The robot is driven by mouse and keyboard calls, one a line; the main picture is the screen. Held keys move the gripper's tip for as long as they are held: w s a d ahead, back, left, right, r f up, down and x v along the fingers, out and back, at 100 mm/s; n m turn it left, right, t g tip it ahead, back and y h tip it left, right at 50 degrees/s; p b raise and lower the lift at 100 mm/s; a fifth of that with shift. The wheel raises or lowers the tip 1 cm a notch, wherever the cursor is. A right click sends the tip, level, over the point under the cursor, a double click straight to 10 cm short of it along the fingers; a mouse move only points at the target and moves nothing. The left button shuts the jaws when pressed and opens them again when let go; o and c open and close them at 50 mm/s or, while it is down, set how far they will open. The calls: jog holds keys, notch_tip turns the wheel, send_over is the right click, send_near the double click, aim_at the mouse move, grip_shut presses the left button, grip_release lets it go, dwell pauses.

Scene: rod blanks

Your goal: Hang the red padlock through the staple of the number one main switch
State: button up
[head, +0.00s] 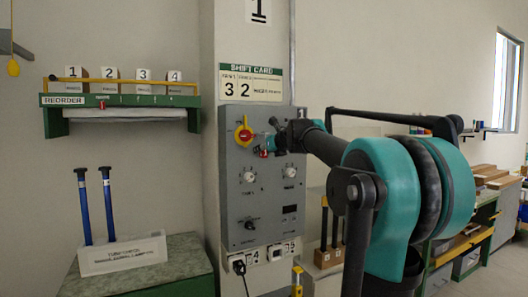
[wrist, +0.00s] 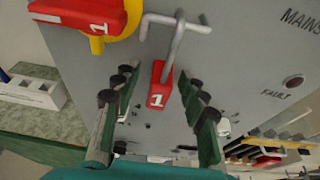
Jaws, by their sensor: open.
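The red padlock (wrist: 161,90), marked 1, is in the middle of the wrist view with its body down. Its grey shackle (wrist: 175,45) rises across the bent grey staple (wrist: 195,25) and appears to hang on it; I cannot tell if it is closed. My gripper (wrist: 160,88) is open, its green fingers on either side of the padlock with gaps showing. The number one main switch (wrist: 75,14) has a red handle on a yellow base, upper left. In the head view the padlock (head: 264,154) is a small red patch under my gripper (head: 268,144), right of the switch (head: 243,134).
The grey switch panel (head: 235,185) carries knobs and a display below. A reorder shelf (head: 120,101) with numbered cards is at left, above a green cabinet (head: 150,275) with two blue-handled rods. Workbenches (head: 480,215) stand at right.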

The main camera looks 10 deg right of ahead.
jog(key=v, duration=1.1)
jog(key=s+a+f+n+g, duration=0.15)
jog(key=s+f+n, duration=0.35)
jog(key=f, duration=0.5)
jog(key=s+a+f+n+g, duration=0.1)
jog(key=s+f+n+g, duration=0.1)
jog(key=f+n, duration=0.7)
jog(key=s+a+f+n+g, duration=0.15)
jog(key=s+f+n, duration=0.25)
jog(key=f, duration=0.8)
jog(key=s+d+f+n+g+h, duration=0.2)
jog(key=s+f+n, duration=0.5)
jog(key=s+f, duration=0.3)
jog(key=s+d+f+n+g+h, duration=0.2)
jog(key=s+f+n, duration=0.5)
jog(key=s+f, duration=0.3)
notch_tip(320, 180, down, 4)
jog(key=shift+s+d+r+g+h, duration=0.15)
jog(key=shift+s+d+g+h, duration=0.15)
jog(key=shift+d, duration=0.1)
